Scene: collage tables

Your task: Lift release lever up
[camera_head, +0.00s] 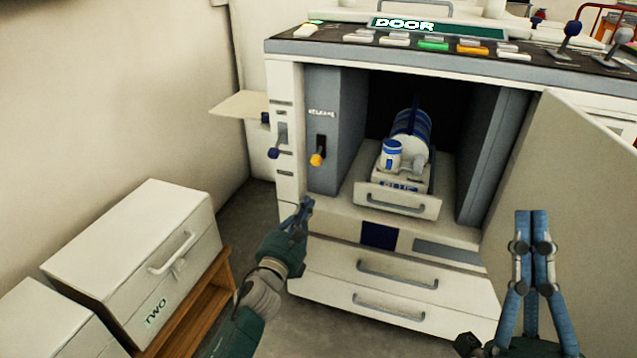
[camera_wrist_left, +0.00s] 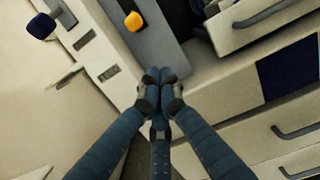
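The release lever (camera_head: 317,159) has a yellow-orange knob and sits in a dark slot on the grey inner panel under the word RELEASE. Its knob points down and outward. In the left wrist view the yellow knob (camera_wrist_left: 134,21) is near the top, beyond my fingertips. My left gripper (camera_head: 306,204) is just below the lever, apart from it. In the left wrist view its fingertips (camera_wrist_left: 158,76) are together with nothing between them. My right gripper (camera_head: 532,214) is raised at the right, its fingers together and empty, in front of the open door.
A blue-knobbed lever (camera_head: 273,153) is on the machine's outer left face. The open compartment holds a blue and white cartridge (camera_head: 408,135) on a pulled-out drawer (camera_head: 397,200). The open door (camera_head: 570,200) stands at right. A white box marked TWO (camera_head: 130,250) is at left.

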